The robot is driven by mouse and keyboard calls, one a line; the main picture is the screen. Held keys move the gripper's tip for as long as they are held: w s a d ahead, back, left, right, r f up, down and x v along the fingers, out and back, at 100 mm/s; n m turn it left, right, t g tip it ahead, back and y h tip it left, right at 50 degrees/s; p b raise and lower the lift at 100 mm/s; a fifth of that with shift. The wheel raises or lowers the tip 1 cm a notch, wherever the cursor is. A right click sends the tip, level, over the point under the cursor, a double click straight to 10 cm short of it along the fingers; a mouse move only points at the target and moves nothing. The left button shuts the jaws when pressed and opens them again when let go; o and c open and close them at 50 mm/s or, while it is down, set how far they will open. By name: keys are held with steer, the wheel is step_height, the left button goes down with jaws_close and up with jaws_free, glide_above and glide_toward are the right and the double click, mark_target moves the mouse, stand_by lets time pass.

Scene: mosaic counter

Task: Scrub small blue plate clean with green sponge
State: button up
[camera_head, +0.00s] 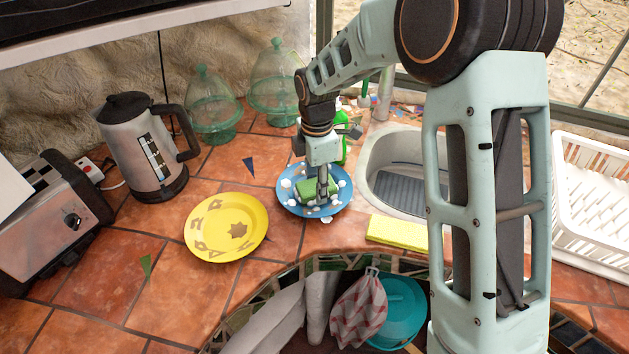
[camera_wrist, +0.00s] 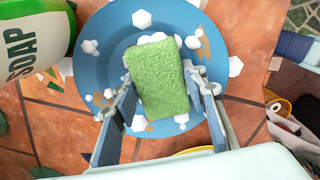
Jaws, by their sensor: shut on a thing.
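The small blue plate (camera_head: 287,195) lies on the tiled counter left of the sink. The sponge hides the plate's centre. I cannot tell whether it touches the plate.
A yellow plate (camera_head: 212,244) with brown marks lies left of the blue plate. A green soap bottle (camera_wrist: 35,35) stands close beside the blue plate. A yellow sponge (camera_head: 397,232) lies at the sink's (camera_head: 373,165) front. A kettle (camera_head: 143,150) and glass domes stand at the back left.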

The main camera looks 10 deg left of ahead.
steer(key=shift+w, duration=0.1)
steer(key=shift+w+a+f+p, duration=0.1)
steer(key=shift+w+a+p, duration=0.1)
steer(key=shift+w+a, duration=0.4)
steer(key=shift+w+a+p, duration=0.2)
steer(key=shift+w+a, duration=0.1)
steer(key=shift+w, duration=0.45)
steer(key=shift+s+d, duration=0.45)
steer(key=shift+s, duration=0.3)
steer(key=shift+s+d, duration=0.45)
steer(key=shift+s, duration=0.3)
steer(key=shift+w, duration=0.1)
steer(key=shift+w+a, duration=0.45)
steer(key=shift+w, duration=0.25)
steer(key=shift+w+a, duration=0.45)
steer(key=shift+w, duration=0.25)
